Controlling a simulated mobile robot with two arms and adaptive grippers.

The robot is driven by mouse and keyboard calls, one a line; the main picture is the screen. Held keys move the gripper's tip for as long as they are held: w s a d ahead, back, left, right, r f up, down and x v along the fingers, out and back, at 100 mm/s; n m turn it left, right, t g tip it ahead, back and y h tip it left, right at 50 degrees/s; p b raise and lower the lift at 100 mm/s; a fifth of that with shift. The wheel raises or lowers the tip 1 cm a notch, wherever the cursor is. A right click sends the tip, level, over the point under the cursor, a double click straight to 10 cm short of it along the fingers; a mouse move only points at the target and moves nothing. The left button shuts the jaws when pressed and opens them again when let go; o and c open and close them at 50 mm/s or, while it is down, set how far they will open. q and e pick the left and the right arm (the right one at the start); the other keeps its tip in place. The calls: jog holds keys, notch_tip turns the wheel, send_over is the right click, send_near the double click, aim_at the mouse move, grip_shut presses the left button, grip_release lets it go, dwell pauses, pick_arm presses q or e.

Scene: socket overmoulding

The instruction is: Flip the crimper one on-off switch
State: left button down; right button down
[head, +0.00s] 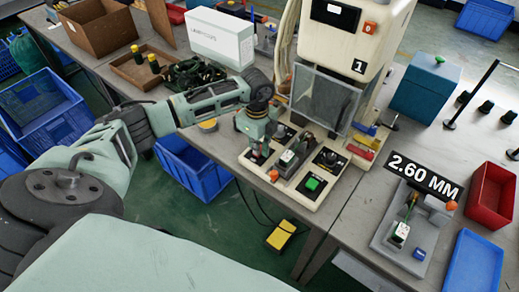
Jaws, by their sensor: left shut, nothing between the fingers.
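Crimper one (345,50), a cream machine with a "1" label, stands on the bench at upper centre. An orange-red switch-like part (369,27) sits on its upper right front. Its cream base (300,199) carries a green button (312,184), a black knob (329,157) and a small orange part (274,175). My left gripper (259,160) is shut and empty, pointing down over the left part of the base. It hides part of the panel there, and I cannot tell whether it touches anything. My right gripper is not in view.
A clear guard (324,97) stands above the base. A white box (221,36), a wooden tray (143,70) and dark cables (194,74) lie to the left. A fixture under a "2.60 MM" sign (425,177), a red bin (489,196) and a blue tray (474,264) are at right.

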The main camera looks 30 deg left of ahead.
pick_arm(q)
jog(key=shift+r+p, duration=2.85)
jog(key=shift+r, duration=0.7)
jog(key=shift+s+f, duration=0.1)
jog(key=shift+f, duration=0.05)
